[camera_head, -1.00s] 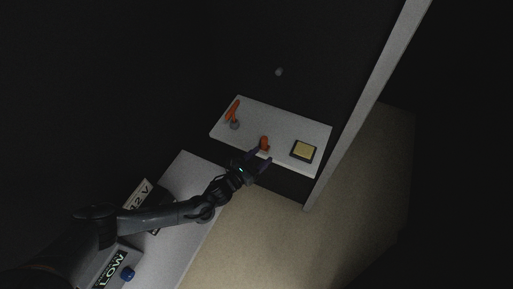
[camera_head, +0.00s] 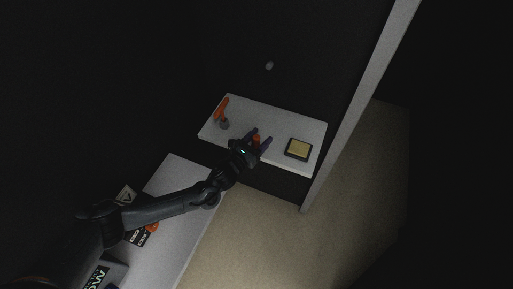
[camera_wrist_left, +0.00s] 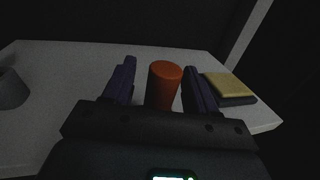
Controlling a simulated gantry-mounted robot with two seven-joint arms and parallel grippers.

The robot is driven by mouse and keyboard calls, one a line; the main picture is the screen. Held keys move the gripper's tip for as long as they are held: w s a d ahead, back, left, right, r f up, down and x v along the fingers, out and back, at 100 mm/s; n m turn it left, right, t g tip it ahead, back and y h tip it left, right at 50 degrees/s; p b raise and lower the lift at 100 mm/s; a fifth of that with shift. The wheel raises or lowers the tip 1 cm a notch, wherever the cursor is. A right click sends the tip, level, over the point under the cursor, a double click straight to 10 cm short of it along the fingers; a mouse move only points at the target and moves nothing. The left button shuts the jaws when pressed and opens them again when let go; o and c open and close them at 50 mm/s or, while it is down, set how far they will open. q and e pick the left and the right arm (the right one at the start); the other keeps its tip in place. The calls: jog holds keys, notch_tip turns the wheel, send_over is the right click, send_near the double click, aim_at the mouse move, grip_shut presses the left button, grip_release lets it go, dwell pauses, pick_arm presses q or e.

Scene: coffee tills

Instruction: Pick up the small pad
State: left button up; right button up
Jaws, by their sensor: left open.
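A square yellow pad (camera_head: 299,149) lies on a dark base at the right end of the white shelf (camera_head: 310,129). In the left wrist view the yellow pad (camera_wrist_left: 229,84) is right of the gripper, outside its jaws. My left gripper (camera_head: 260,137) is open at the front of the shelf. An upright orange cylinder (camera_wrist_left: 164,84) shows between its two fingers; I cannot tell whether they touch it. In the head view the cylinder is mostly hidden by the fingers. My right gripper is not in view.
An orange tool (camera_head: 221,107) and a small grey round object (camera_head: 225,124) are at the shelf's left end. A pale post (camera_head: 352,122) rises right of the shelf. A lower white counter (camera_head: 172,177) with a dark box and orange item (camera_head: 153,227) lies under my arm.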

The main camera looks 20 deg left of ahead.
pick_arm(q)
jog(key=shift+w, duration=0.15)
jog(key=c, duration=1.1)
jog(key=shift+o, duration=0.2)
jog(key=shift+r, duration=0.75)
notch_tip(320, 180, up, 3)
jog(key=shift+f, duration=0.2)
jog(key=s+d+r+b, duration=0.1)
jog(key=s+d+r, duration=0.5)
jog(key=d, duration=0.4)
jog(key=shift+s+r, duration=0.15)
jog(key=shift+r, duration=0.35)
